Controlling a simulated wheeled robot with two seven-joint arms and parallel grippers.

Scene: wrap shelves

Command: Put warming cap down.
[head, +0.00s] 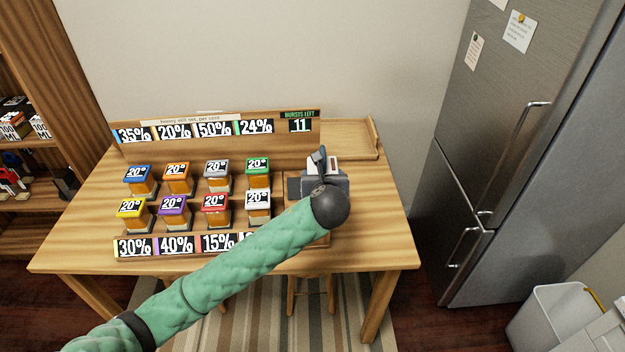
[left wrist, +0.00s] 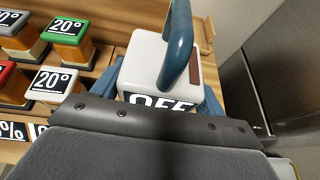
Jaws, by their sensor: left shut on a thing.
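The warming cap (head: 325,168) is a white block with a dark blue handle on top. It also fills the upper middle of the left wrist view (left wrist: 150,62), where its front reads "OFF", partly cut off by my wrist. My left gripper (head: 318,184) is shut on the cap, with blue-grey fingers at its sides. The cap is at the right end of the wooden rack (head: 225,150), right of the jars. I cannot tell whether it touches the surface below. My right gripper is not in view.
Honey jars (head: 216,176) with coloured lids marked "20°" stand in two rows. Percent labels line the rack; a sign (head: 300,122) reads "BURSTS LEFT 11". An empty wooden tray (head: 350,140) is at the table's back right. A fridge (head: 510,130) stands to the right.

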